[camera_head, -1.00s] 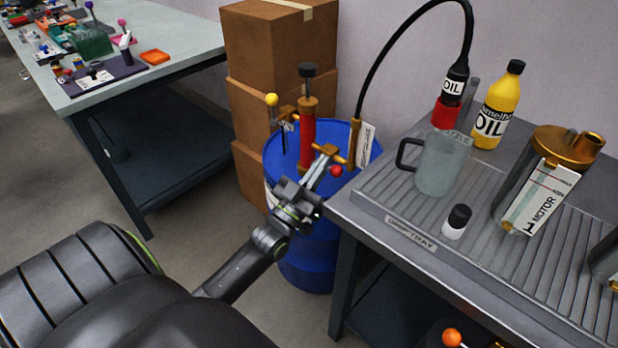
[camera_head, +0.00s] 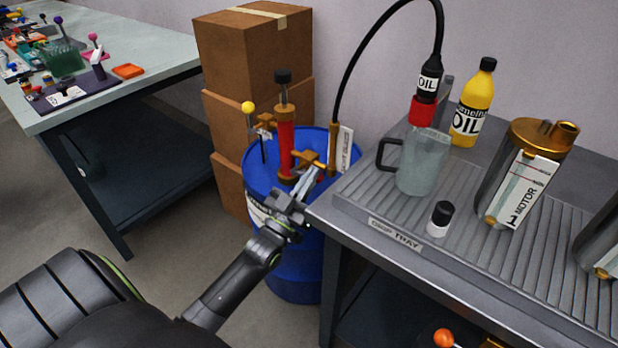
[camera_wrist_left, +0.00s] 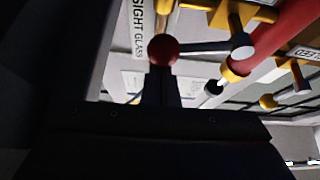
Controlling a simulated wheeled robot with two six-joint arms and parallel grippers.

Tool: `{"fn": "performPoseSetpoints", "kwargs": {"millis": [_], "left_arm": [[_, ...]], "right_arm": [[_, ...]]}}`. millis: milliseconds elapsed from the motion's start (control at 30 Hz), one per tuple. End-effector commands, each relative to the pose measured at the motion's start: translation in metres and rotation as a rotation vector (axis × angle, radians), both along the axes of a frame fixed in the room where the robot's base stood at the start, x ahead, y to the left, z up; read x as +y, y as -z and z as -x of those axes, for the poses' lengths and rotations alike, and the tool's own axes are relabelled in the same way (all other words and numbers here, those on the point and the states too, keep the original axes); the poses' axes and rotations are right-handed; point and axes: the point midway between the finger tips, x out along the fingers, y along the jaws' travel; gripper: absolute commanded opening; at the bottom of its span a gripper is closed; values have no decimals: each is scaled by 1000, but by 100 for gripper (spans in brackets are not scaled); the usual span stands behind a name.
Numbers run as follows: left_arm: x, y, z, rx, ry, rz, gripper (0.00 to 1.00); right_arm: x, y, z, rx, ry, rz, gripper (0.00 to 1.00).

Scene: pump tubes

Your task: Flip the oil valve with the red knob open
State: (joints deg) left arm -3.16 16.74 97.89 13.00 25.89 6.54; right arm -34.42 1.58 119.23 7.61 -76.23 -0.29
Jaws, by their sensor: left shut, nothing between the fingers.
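The red knob (camera_wrist_left: 163,51) is a small ball on a metal lever (camera_wrist_left: 205,47) in the left wrist view. In the head view it does not show; my gripper may hide it. The brass valve (camera_head: 304,165) joins the red pump tube (camera_head: 286,150) on the blue barrel (camera_head: 290,275). My left gripper (camera_head: 311,176) is at the barrel's near right side, just below the valve. Its shut, empty fingers (camera_wrist_left: 161,84) are right by the knob in the wrist view; I cannot tell whether they touch it. My right gripper is not in view.
A second valve has a yellow ball (camera_head: 248,107). The drip tray (camera_head: 400,232) and its table edge lie close right of my left gripper, with an oil jug (camera_head: 418,170) and bottles on it. Cardboard boxes (camera_head: 245,55) stand behind the barrel. The floor left of the barrel is clear.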

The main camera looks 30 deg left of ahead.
Motion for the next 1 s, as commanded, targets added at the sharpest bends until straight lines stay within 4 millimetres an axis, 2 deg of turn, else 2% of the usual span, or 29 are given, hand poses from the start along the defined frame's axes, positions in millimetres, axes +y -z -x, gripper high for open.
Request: {"fn": "performPoseSetpoints", "kwargs": {"millis": [33, 233, 733, 867, 1000], "left_arm": [[-1, 6, 0, -3, 0, -34, 0], [-4, 15, 0, -11, 0, -152, 0], [-6, 21, 3, -11, 0, -156, 0], [-4, 29, 15, -8, -1, -156, 0], [0, 44, 40, -5, -1, -156, 0]], "right_arm": [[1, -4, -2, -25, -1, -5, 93], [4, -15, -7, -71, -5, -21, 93], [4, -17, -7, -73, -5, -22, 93], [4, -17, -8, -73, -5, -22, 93], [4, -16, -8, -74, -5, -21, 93]]}}
